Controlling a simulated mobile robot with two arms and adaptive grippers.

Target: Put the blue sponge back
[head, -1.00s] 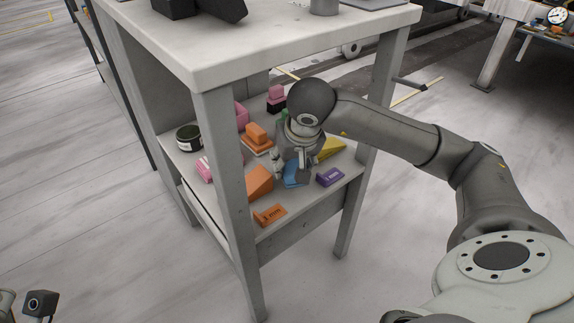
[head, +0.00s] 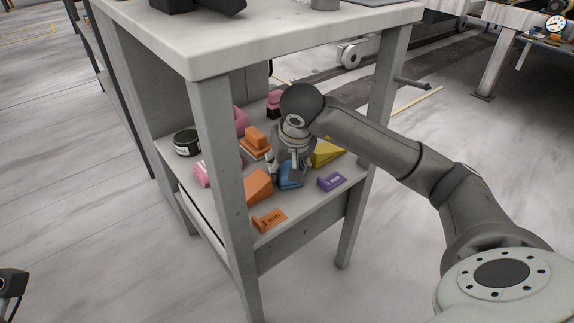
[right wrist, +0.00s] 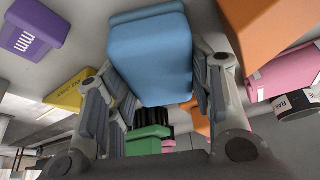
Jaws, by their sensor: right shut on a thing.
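The blue sponge (head: 291,178) is at the lower shelf of the stand, between an orange wedge and a purple block. My right gripper (head: 285,170) reaches down from above and is shut on it. In the right wrist view the blue sponge (right wrist: 150,60) sits between the two fingers (right wrist: 160,100). I cannot tell whether the sponge touches the shelf. My left gripper's fingers are not in view; only a dark part of my left arm shows at the lower left corner.
The shelf (head: 300,215) also holds an orange wedge (head: 257,186), an orange gauge (head: 269,221), a purple block (head: 331,182), a yellow wedge (head: 328,152), pink blocks and a dark round tin (head: 187,142). The tabletop (head: 260,35) and its legs frame the opening.

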